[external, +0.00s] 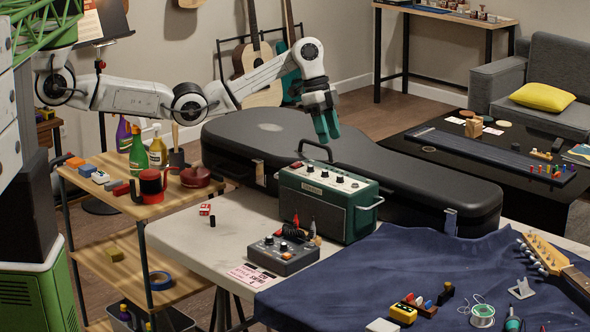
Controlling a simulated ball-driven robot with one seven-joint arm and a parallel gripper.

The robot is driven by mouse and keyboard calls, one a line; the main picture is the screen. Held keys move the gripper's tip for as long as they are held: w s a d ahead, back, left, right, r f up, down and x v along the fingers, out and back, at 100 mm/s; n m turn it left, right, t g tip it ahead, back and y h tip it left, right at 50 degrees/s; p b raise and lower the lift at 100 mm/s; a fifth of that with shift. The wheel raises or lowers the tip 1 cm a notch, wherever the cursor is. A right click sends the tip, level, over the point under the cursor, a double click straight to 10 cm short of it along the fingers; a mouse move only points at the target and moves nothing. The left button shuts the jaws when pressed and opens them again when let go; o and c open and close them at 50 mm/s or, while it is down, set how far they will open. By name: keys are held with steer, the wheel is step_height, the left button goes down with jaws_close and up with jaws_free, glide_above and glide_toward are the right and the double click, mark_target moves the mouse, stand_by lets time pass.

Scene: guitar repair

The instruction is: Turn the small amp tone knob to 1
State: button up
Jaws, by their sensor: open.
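The small amp (361,217) is a green box with a cream control panel on top and a carry handle. It stands on the pale worktable in the external view. A row of dark knobs (324,175) sits on the panel; which one is the tone knob, and where it points, is too small to read. My gripper (328,138) points down with its green fingers above the amp, apart from the knobs. It is open and holds nothing visible.
A black guitar case (430,172) lies just behind the amp. A grey box with knobs (283,256) and a coiled cable stand in front of it. A blue cloth (360,275) with small tools covers the right. A wooden shelf (185,200) with bottles stands left.

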mark_target(339, 176)
steer(key=f, duration=0.3)
steer(key=s+d+f+m, duration=0.1)
steer(key=f, duration=0.2)
steer(key=s+d+f+m, duration=0.1)
steer(key=f, duration=0.2)
steer(key=shift+d+f+g, duration=0.15)
steer(key=shift+f+g, duration=0.15)
steer(key=shift+g, duration=0.1)
steer(key=shift+c, duration=0.3)
jaws_close()
